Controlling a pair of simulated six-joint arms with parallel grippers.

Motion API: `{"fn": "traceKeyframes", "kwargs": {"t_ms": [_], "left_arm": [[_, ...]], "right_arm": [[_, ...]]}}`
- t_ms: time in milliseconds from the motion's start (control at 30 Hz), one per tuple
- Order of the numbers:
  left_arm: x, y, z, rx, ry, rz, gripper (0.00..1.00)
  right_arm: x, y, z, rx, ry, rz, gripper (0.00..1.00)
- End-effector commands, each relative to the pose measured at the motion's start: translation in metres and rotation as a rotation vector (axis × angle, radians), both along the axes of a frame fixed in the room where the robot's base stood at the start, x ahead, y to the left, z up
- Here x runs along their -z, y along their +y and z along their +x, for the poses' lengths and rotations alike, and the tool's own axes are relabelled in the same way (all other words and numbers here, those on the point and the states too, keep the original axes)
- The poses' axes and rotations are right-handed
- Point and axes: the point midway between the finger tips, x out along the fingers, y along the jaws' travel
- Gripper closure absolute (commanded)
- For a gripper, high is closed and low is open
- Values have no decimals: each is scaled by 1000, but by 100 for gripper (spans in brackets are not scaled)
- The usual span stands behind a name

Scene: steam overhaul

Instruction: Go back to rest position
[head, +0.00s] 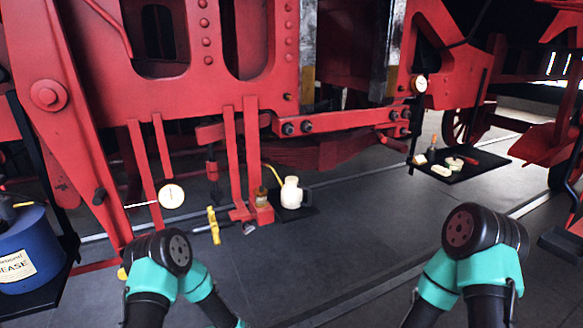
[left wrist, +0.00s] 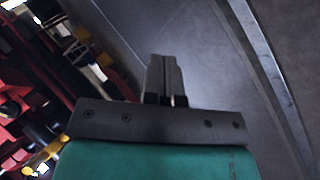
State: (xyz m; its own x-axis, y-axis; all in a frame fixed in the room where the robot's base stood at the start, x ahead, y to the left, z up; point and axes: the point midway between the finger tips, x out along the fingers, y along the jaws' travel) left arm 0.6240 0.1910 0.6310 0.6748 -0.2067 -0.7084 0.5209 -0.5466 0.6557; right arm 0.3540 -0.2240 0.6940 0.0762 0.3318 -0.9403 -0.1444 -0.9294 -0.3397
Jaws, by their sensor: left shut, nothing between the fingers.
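My left gripper (left wrist: 163,78) shows in the left wrist view with its two fingers together and nothing between them. It is over bare grey floor, apart from any object. In the head view only bent teal and black links of my two arms show at the bottom, left and right of the middle. Neither gripper's fingers can be seen there, and my right gripper is in no view.
The red locomotive frame (head: 355,122) spans the back. A blue grease drum (head: 25,240) stands at left. A cream oil can (head: 291,193) stands near the middle. A black tray (head: 482,160) with small items is at right. The floor (head: 330,250) between my arms is clear.

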Motion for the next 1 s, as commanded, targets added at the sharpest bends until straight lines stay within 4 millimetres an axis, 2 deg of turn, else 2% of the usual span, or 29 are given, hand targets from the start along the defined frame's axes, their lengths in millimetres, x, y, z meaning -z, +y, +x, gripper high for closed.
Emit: {"fn": "traceKeyframes", "kwargs": {"t_ms": [33, 300, 400, 500, 633, 1000], "left_arm": [[-4, 6, -27, 63, 55, 38, 100], [-35, 26, -180, 495, 317, 185, 100], [-49, 30, -226, 628, 377, 201, 100], [-59, 32, -255, 718, 412, 205, 100], [-64, 33, -270, 766, 428, 206, 100], [-63, 33, -270, 765, 428, 206, 100]], "right_arm": [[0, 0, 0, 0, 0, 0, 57], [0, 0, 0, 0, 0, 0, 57], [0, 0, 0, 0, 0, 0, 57], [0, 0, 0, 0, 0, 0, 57], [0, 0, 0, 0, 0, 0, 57], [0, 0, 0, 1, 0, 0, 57]]}}
